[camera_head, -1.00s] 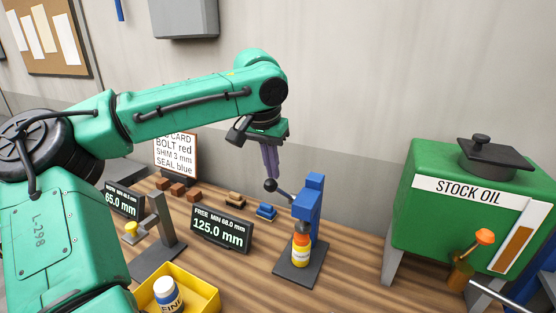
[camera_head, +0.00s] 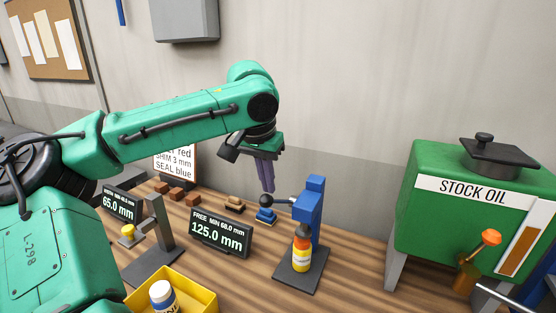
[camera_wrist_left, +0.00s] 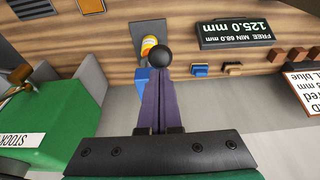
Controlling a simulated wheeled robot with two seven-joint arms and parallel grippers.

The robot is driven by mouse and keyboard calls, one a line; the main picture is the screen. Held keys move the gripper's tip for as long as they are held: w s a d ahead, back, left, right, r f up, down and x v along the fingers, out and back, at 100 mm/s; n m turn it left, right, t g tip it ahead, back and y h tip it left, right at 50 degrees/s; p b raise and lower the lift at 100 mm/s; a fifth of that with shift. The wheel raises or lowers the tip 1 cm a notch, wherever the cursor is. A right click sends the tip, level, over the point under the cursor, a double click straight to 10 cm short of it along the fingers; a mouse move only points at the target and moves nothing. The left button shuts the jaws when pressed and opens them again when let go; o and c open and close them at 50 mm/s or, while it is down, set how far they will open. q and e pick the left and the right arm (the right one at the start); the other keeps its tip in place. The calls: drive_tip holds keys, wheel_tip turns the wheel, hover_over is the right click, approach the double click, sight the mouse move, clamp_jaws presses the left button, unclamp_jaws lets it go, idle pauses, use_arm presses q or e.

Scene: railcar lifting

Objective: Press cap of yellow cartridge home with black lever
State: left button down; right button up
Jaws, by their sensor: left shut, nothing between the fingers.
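The yellow cartridge (camera_head: 301,261) stands upright on the dark base of the blue press (camera_head: 314,210), with its orange cap (camera_head: 302,243) on top under the dark ram. The black lever (camera_head: 284,201) sticks out left from the press, nearly level, and ends in a black ball. My left gripper (camera_head: 268,190) points down with its purple fingers shut and empty, their tips at the ball. In the left wrist view the ball (camera_wrist_left: 161,56) lies just past the fingertips and partly covers the cartridge (camera_wrist_left: 149,43). My right gripper is out of view.
A display reading 125.0 mm (camera_head: 221,233) stands left of the press. A yellow bin (camera_head: 203,290) holding a white-and-blue container is at the front. The green stock oil tank (camera_head: 470,225) stands at the right. Small brown and blue blocks lie behind the display.

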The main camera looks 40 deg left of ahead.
sight(263, 202)
use_arm(q)
drive_tip(key=shift+b+x, duration=0.55)
drive_tip(key=shift+x, duration=0.55)
drive_tip(key=shift+w+a+f, duration=0.1)
drive_tip(key=shift+w+f, duration=0.05)
drive_tip(key=shift+s+f+b, duration=0.15)
drive_tip(key=shift+s+b, duration=0.05)
drive_tip(key=shift+b, duration=0.15)
drive_tip(key=shift+s+r, duration=0.15)
drive_tip(key=shift+r, duration=0.05)
drive_tip(key=shift+s+d+f+b, duration=0.2)
drive_tip(key=shift+s+f+b, duration=0.25)
drive_tip(key=shift+f+b, duration=0.25)
drive_tip(key=shift+s+d+f+b, duration=0.2)
drive_tip(key=shift+s+f+b, duration=0.2)
drive_tip(key=shift+f+b, duration=0.3)
drive_tip(key=shift+f, duration=0.1)
drive_tip(key=shift+s+d+f+b, duration=0.1)
drive_tip(key=shift+s+f+b, duration=0.2)
drive_tip(key=shift+f+b, duration=0.5)
drive_tip(key=shift+s+d+f+b, duration=0.1)
drive_tip(key=shift+s+f+b, duration=0.2)
drive_tip(key=shift+f+b, duration=0.5)
drive_tip(key=shift+r, duration=0.15)
